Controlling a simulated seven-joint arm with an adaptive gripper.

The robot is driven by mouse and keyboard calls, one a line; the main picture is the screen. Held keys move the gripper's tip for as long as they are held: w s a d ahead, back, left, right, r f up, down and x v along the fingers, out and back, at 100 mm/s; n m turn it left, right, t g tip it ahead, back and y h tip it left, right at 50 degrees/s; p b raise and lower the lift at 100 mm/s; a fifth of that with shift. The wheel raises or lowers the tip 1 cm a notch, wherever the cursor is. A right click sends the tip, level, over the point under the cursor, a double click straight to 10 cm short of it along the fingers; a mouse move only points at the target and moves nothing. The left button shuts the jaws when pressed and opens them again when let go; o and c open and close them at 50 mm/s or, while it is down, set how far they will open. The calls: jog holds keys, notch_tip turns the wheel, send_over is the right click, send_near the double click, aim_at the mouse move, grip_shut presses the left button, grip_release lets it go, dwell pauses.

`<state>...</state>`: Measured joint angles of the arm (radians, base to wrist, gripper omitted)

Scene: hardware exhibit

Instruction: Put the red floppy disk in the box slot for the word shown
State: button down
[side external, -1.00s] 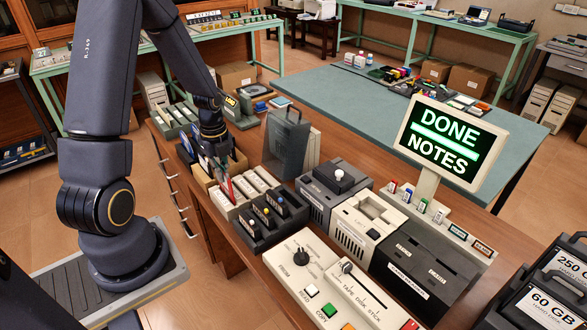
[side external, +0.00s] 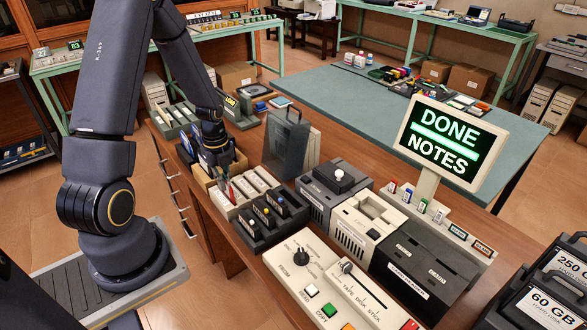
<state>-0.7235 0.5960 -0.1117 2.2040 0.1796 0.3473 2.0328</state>
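The sign (side external: 447,143) on the right reads "DONE" and "NOTES", with a green bar between. My gripper (side external: 223,175) points down at the left end of the slotted cream box (side external: 262,178). A thin strip of red, which looks like the edge of the red floppy disk (side external: 230,192), shows just below my fingertips at that box. It stands upright. Its lower part is hidden, and I cannot tell which slot it is in or whether my fingers touch it. The fingers are too small to tell open from shut.
A dark rack (side external: 272,218) with coloured knobs stands in front of the cream box. A grey translucent holder (side external: 286,140) stands behind it. A control panel (side external: 318,275) and several drive units (side external: 333,190) fill the right side of the desk.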

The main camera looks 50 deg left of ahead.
jog(key=c, duration=1.2)
grip_release()
jog(key=shift+c, duration=0.2)
jog(key=shift+r, duration=0.1)
jog(key=shift+r, duration=3.9)
